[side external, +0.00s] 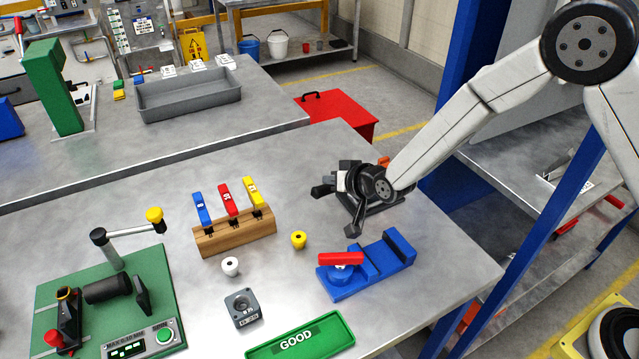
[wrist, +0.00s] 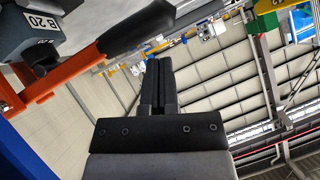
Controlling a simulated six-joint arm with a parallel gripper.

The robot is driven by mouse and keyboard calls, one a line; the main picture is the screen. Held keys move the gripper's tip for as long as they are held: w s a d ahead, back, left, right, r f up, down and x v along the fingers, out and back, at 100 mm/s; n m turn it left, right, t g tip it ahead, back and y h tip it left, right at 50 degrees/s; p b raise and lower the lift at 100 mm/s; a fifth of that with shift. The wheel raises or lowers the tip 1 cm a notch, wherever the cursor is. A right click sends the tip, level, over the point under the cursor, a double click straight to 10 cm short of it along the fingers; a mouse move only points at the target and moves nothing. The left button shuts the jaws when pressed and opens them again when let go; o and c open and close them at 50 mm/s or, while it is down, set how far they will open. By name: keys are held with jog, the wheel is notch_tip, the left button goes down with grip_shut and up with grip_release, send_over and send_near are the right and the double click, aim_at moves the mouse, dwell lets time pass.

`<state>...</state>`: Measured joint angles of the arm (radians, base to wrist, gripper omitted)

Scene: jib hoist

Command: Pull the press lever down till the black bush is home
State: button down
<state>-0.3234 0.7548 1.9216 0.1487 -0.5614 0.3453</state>
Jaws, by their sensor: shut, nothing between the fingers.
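In the wrist view an orange lever (wrist: 75,72) with a black grip (wrist: 139,27) runs up from the lower left. It sits beside a grey block (wrist: 35,30) marked B 20. My gripper (wrist: 158,62) is shut and empty, its fingertips just below the grip in the picture; I cannot tell whether they touch. In the side view my gripper (side external: 352,230) hangs over the back right of the bench, among dark parts that I cannot separate clearly. A small orange patch (side external: 383,161) shows behind it. I cannot pick out the black bush for sure.
A blue fixture (side external: 385,265) with a red bar stands in front of my gripper. A wooden rack (side external: 236,236) holds blue, red and yellow tools. A yellow bush (side external: 298,240), a white bush (side external: 230,266), a grey bored block (side external: 242,308) and a green GOOD tray (side external: 262,352) lie nearby.

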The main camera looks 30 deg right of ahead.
jog(key=s+r, duration=0.7)
jog(key=s, duration=0.1)
jog(key=shift+s+r, duration=0.35)
jog(key=shift+r, duration=0.05)
jog(key=s+d+f+n+g+h, duration=0.2)
jog(key=s+d+g, duration=0.6)
jog(key=s+d, duration=0.8)
jog(key=shift+s+d+f+g+h, duration=0.3)
jog(key=shift+s+d+f+g, duration=0.15)
jog(key=shift+s, duration=0.3)
